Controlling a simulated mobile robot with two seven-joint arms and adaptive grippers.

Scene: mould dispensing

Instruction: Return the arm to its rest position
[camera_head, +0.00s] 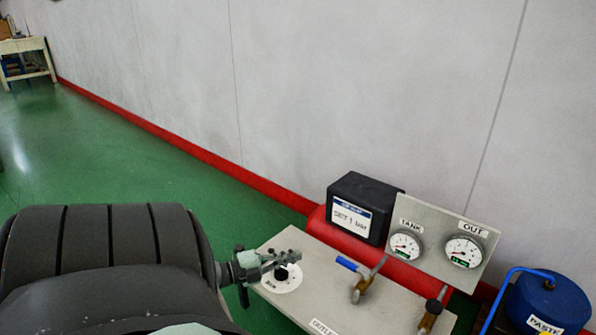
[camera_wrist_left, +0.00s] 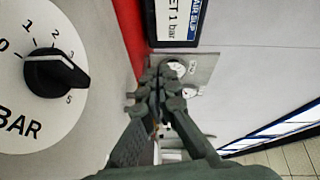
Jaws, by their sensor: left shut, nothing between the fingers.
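My left gripper (camera_head: 268,266) is shut and empty. In the head view it is over the left part of a grey panel, in front of a round white dial (camera_head: 281,279) that it partly covers. In the left wrist view, the gripper (camera_wrist_left: 158,82) points toward the gauges, with its fingers together. The dial's black knob (camera_wrist_left: 56,74) shows large at the left of that view, apart from the fingers, its pointed end between the 3 and 5 marks. My left arm fills the lower left of the head view. My right gripper is not in view.
The grey panel (camera_head: 385,310) carries a blue-handled valve (camera_head: 358,272) and another valve (camera_head: 432,312). Behind stand a black box (camera_head: 362,207) reading "SET 1 bar" and TANK and OUT gauges (camera_head: 463,251). A blue paste container (camera_head: 548,300) is at right. Green floor (camera_head: 110,140) is clear at left.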

